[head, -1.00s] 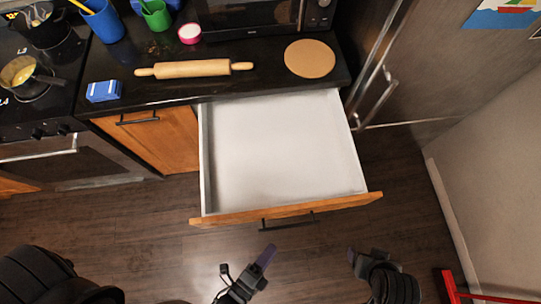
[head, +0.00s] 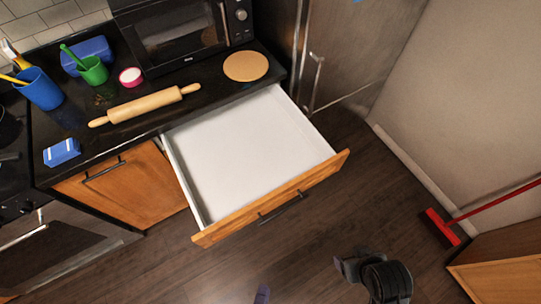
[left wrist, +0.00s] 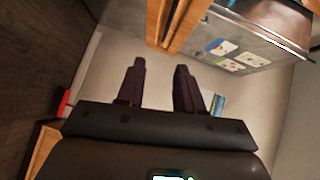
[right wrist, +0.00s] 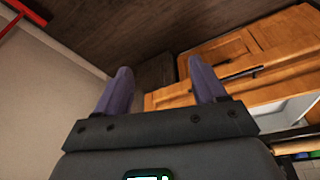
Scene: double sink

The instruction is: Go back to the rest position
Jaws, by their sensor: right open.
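In the head view, only a purple fingertip of my left gripper (head: 262,293) shows at the bottom edge, in front of the drawer and apart from it. In the left wrist view my left gripper (left wrist: 160,68) has its two fingers apart with nothing between them. In the right wrist view my right gripper (right wrist: 158,72) is open and empty, its fingers wide apart. Dark parts of my right arm show at the lower right of the head view, over the floor. The open white drawer (head: 250,155) with a wooden front is empty.
The black counter holds a rolling pin (head: 145,104), round board (head: 246,66), blue sponge-like box (head: 62,152), blue cup (head: 40,90), green cup (head: 93,70), pink-rimmed bowl (head: 131,77) and microwave (head: 180,35). A red broom (head: 442,228) stands right. The floor before the drawer is clear.

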